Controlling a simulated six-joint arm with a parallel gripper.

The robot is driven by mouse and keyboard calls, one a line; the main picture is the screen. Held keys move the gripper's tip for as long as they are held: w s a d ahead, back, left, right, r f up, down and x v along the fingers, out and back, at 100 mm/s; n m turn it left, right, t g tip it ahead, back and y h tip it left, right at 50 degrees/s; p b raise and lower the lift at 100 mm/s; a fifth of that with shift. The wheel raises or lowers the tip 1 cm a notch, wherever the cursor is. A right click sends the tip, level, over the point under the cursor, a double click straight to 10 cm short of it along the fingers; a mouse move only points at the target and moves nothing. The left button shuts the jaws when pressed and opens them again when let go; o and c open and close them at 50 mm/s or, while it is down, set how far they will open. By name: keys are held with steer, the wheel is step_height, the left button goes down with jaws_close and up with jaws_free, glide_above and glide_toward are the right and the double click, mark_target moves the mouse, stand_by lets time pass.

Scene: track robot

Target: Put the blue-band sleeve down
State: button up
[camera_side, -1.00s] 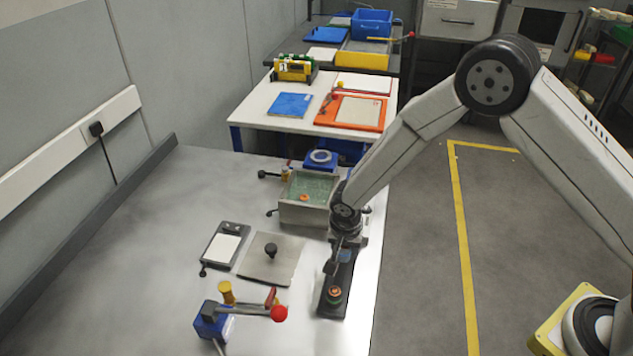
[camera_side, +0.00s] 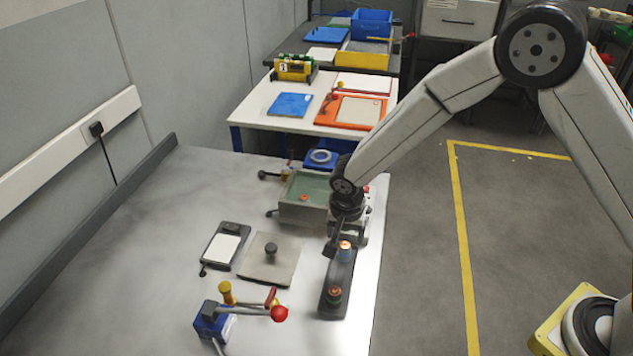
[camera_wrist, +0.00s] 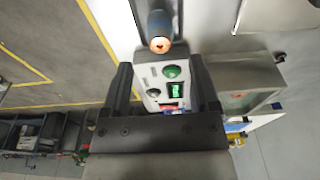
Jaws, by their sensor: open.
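The blue-band sleeve (camera_side: 345,253) stands upright at the far end of the long dark rack (camera_side: 325,309). It has a copper-coloured top. In the wrist view the sleeve (camera_wrist: 157,24) is beyond the fingertips, at the top centre. My gripper (camera_side: 346,241) is just behind and above it in the side view, open and empty. In the wrist view my gripper (camera_wrist: 160,64) has its two dark fingers wide apart, with no sleeve between them. Another sleeve (camera_side: 334,295), dark with an orange top, stands at the near end of the rack.
A white box with a green button (camera_wrist: 172,72) and lit display lies below my gripper. A grey bin (camera_side: 300,213) holding an orange ring is left of my gripper. A square plate with a knob (camera_side: 270,265) and a blue lever device (camera_side: 210,320) stand left of the rack.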

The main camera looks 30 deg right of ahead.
steer(key=shift+s+a+r, duration=0.1)
steer(key=shift+r, duration=0.9)
steer(key=shift+s+a+r, duration=0.1)
steer(key=shift+s+r, duration=0.05)
steer(key=shift+r, duration=0.8)
steer(key=shift+s+a+r, duration=0.1)
steer(key=shift+r, duration=0.9)
steer(key=shift+d, duration=0.1)
steer(key=s+d+r+n, duration=0.2)
steer(key=s+d+n, duration=0.2)
steer(key=s+d, duration=0.3)
steer(key=s+d+r+n+t+y, duration=0.1)
steer(key=s+d+r+n, duration=0.2)
steer(key=s+d+n, duration=0.2)
steer(key=s+d, duration=0.1)
steer(key=s, duration=0.2)
steer(key=shift+s+d+r, duration=0.15)
steer(key=shift+s+d, duration=0.05)
steer(key=shift+d, duration=0.2)
